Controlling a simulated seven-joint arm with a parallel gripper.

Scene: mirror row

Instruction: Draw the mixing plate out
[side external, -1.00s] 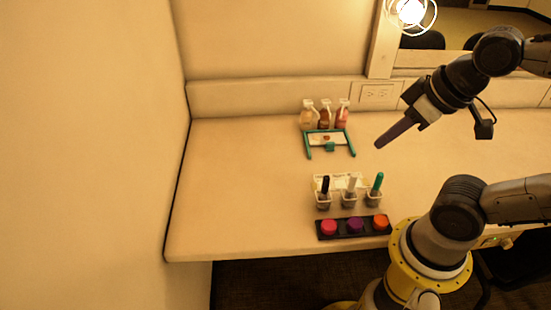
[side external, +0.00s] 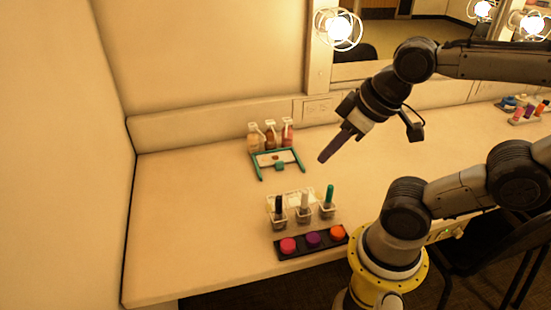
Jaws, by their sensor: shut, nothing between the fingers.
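A small pale plate with a teal knob at its front edge, which appears to be the mixing plate (side external: 268,160), lies between the arms of a teal U-shaped frame (side external: 259,171) near the back of the counter. A small dark spot shows on the plate. My gripper (side external: 323,159) has dark purple fingers pointing down and left. It is shut and empty, to the right of the frame and apart from it, seemingly above the counter. Its height over the counter is hard to judge.
Several bottles (side external: 270,136) stand just behind the frame. In front are cups holding brushes (side external: 303,213), with a clear tray behind them. A black strip (side external: 312,242) with pink, purple and orange pots lies at the front edge. The counter's left side is clear.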

